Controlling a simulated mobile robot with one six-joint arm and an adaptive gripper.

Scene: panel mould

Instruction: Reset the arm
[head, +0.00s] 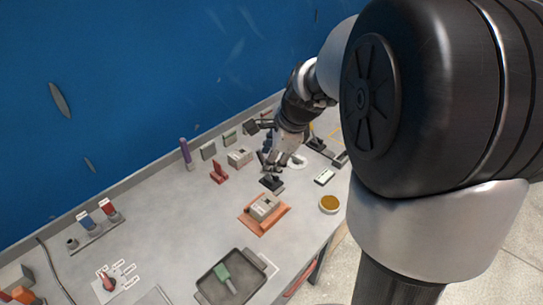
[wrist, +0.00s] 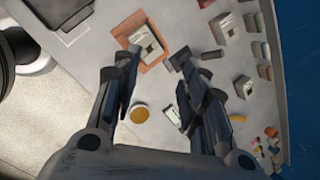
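My gripper (head: 268,160) is in the head view above the back right part of the grey table (head: 165,215). In the wrist view my gripper (wrist: 155,65) shows its two fingers spread well apart, with nothing held between them. The fingers are above the table and appear clear of the objects below. A grey box-like device on an orange tray (head: 247,222) lies below and to the front of the gripper. A small black block (head: 271,184) is just under the gripper in the head view. My arm hides part of the table's right side.
A dark tray with a green-handled tool (head: 207,291) is at the front. A yellow round dish (head: 329,204) sits near the right edge. A purple bottle (head: 185,151) and several small boxes line the back by the blue wall (head: 130,70).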

